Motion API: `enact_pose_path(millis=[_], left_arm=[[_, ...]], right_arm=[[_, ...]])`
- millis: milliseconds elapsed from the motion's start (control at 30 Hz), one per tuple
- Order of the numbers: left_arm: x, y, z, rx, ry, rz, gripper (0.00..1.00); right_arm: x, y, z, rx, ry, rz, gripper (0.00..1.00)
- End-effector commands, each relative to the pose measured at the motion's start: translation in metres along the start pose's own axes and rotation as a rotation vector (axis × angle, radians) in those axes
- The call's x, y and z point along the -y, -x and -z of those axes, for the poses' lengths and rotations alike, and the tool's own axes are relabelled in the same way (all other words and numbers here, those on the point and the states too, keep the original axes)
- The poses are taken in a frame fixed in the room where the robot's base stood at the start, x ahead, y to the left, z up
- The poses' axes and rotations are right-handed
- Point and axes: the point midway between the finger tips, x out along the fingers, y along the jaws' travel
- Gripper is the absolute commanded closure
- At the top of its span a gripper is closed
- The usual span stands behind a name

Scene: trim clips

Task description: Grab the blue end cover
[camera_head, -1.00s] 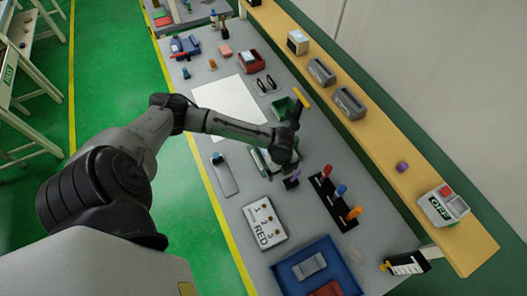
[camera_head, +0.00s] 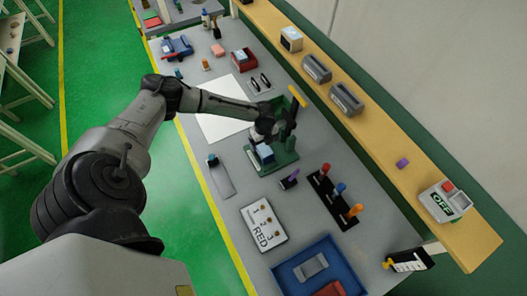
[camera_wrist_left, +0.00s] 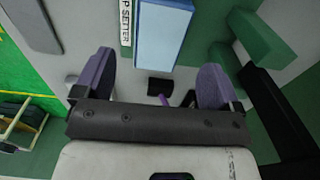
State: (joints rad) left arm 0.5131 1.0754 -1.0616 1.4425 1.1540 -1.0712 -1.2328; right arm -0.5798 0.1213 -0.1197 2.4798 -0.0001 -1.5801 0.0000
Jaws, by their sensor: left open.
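A light-blue block (camera_head: 265,153) sits on the green clip setter (camera_head: 285,160). It also shows in the left wrist view (camera_wrist_left: 160,35), ahead of the fingertips. A small blue piece (camera_head: 213,159) is at the upper end of a grey strip on the bench. I cannot tell which of these is the blue end cover. My left gripper (camera_head: 260,138) is above the setter, close to the light-blue block. In the left wrist view its purple fingers (camera_wrist_left: 156,62) are spread apart with nothing between them. My right gripper is not in view.
A purple-topped piece (camera_head: 290,178) and a black rack (camera_head: 334,201) with coloured handles stand right of the setter. A numbered panel (camera_head: 264,222) and a blue tray (camera_head: 285,272) are nearer. A yellow shelf (camera_head: 385,140) runs along the back. A white sheet (camera_head: 215,122) lies left of the setter.

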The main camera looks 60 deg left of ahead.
Motion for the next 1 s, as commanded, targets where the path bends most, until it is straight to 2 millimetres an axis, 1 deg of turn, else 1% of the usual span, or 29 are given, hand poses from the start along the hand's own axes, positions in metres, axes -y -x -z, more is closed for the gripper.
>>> enact_pose_path(millis=[167, 233, 400, 500, 600, 700, 933, 1000], left_arm=[[0.000, -0.007, 0.000, 0.000, 0.001, 0.000, 0.11], [0.000, -0.012, 0.001, -0.001, 0.001, -0.001, 0.11], [-0.001, -0.033, -0.001, 0.000, 0.002, -0.001, 0.11], [-0.001, -0.046, -0.001, 0.000, 0.001, -0.001, 0.11], [-0.001, -0.053, -0.001, 0.000, 0.001, 0.000, 0.11], [-0.001, -0.056, -0.001, 0.001, 0.001, 0.000, 0.11], [-0.001, -0.057, -0.001, 0.001, 0.001, 0.000, 0.11], [-0.001, -0.057, -0.001, 0.001, 0.001, 0.000, 0.17]], right_arm=[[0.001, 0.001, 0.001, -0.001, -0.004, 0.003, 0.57], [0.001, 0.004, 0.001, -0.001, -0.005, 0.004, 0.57], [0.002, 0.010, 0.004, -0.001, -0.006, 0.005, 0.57], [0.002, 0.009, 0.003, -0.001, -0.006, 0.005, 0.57], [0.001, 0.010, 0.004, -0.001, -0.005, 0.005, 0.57], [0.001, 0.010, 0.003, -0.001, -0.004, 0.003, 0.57], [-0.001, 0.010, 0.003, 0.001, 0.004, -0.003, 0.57], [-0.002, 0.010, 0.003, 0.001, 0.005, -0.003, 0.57]])
